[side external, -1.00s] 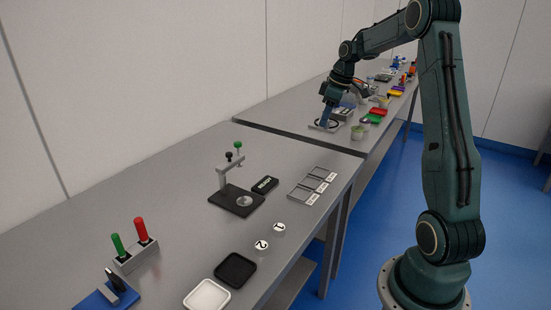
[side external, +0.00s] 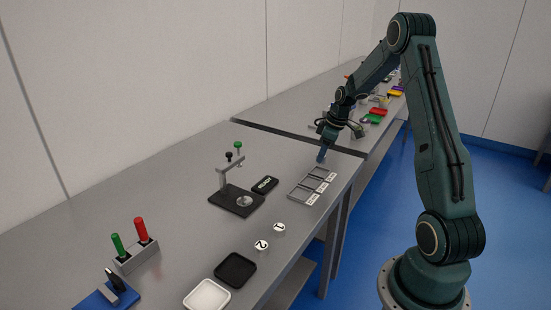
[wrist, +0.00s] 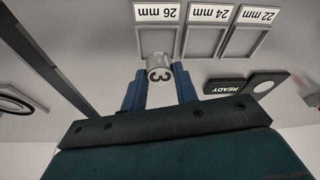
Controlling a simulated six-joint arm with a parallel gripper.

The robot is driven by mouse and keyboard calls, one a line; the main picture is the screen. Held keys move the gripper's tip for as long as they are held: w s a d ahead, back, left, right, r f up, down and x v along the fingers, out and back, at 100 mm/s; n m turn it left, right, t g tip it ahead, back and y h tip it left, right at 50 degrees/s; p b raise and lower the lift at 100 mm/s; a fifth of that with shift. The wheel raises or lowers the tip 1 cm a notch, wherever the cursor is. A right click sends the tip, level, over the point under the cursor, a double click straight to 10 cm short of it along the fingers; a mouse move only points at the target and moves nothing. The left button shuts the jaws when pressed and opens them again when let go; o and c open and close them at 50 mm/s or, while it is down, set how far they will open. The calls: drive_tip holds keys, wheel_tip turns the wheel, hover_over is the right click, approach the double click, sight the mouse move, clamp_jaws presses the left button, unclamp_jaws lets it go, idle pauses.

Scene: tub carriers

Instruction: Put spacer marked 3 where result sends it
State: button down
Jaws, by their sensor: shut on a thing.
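My gripper (side external: 321,158) is over the far end of the near bench, just beyond the three labelled trays. In the wrist view its blue fingers (wrist: 159,88) are shut on the pale round spacer marked 3 (wrist: 160,73). The trays are marked 26 mm (wrist: 157,12), 24 mm (wrist: 207,16) and 22 mm (wrist: 258,15). The spacer overlaps the edge of the 26 mm tray in that view; its height above the bench is unclear. The visible tray floors look empty. A black display (side external: 265,185) reads READY beside the black-based gauge stand (side external: 225,198).
Spacers marked 1 (side external: 279,227) and 2 (side external: 261,245) lie on the near bench. A black tray (side external: 235,270) and a white tray (side external: 207,295) are at the front. A grey block (side external: 137,258) holds red and green handles. A dark gap separates the two benches.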

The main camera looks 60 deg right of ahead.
sight(322, 163)
drive_tip(key=shift+f, duration=2.1)
drive_tip(key=shift+f, duration=0.15)
drive_tip(key=c, duration=1.1)
unclamp_jaws()
drive_tip(key=v, duration=1.2)
